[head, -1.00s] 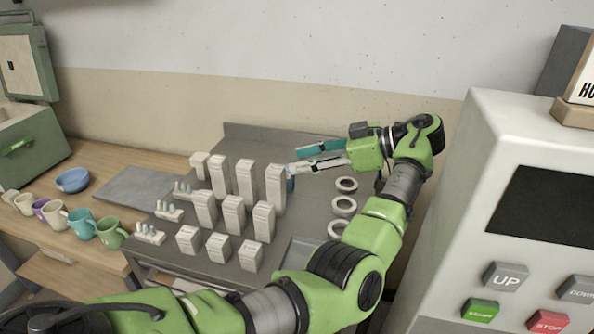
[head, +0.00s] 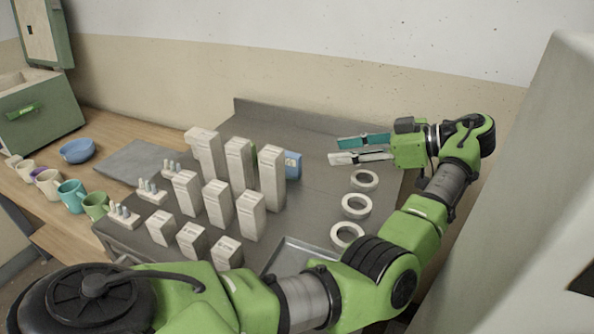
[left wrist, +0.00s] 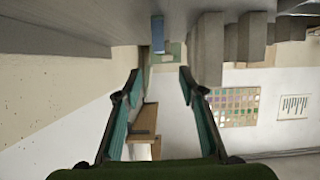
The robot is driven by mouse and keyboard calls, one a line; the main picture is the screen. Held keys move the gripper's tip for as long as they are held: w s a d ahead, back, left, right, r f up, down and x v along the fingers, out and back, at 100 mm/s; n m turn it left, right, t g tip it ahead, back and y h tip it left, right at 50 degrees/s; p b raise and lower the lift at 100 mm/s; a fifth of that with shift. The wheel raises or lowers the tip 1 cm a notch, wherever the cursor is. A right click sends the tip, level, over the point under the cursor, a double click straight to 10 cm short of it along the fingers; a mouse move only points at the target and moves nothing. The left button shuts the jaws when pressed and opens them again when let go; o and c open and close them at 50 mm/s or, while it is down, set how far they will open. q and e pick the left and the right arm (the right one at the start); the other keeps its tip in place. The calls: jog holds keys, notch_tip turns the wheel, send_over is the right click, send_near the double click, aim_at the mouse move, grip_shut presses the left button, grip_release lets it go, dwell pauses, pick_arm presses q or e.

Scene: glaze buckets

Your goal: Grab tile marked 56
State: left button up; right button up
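Several pale stacks of tiles stand in rows on the grey table (head: 318,215). The tall right back stack (head: 271,178) has a small blue block or tile (head: 293,165) beside it; a blue piece also shows in the left wrist view (left wrist: 158,34). No number 56 is readable on anything. My left gripper (head: 336,150) is open and empty, to the right of the blue piece and apart from it. In the left wrist view, its teal fingers (left wrist: 160,76) are spread with the blue piece beyond them, between the fingertips. My right gripper is out of view.
White rings (head: 355,206) lie right of the stacks. A shallow tray (head: 300,255) is at the front. Small racks with pegs (head: 151,192) stand at the left. Mugs (head: 71,195) and a blue bowl (head: 77,151) stand on the wooden bench.

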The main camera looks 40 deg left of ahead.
aim_at(297, 156)
pick_arm(q)
jog(key=p+x, duration=0.2)
jog(key=x, duration=0.5)
jog(key=shift+a+f, duration=0.3)
jog(key=shift+s+a+f, duration=0.1)
jog(key=shift+a+f, duration=0.15)
jog(key=shift+a, duration=0.15)
jog(key=p+x, duration=0.1)
jog(key=x, duration=0.3)
jog(key=shift+s+a, duration=0.15)
jog(key=shift+a, duration=0.2)
jog(key=shift+a+f+p, duration=0.25)
jog(key=shift+p, duration=0.05)
grip_shut()
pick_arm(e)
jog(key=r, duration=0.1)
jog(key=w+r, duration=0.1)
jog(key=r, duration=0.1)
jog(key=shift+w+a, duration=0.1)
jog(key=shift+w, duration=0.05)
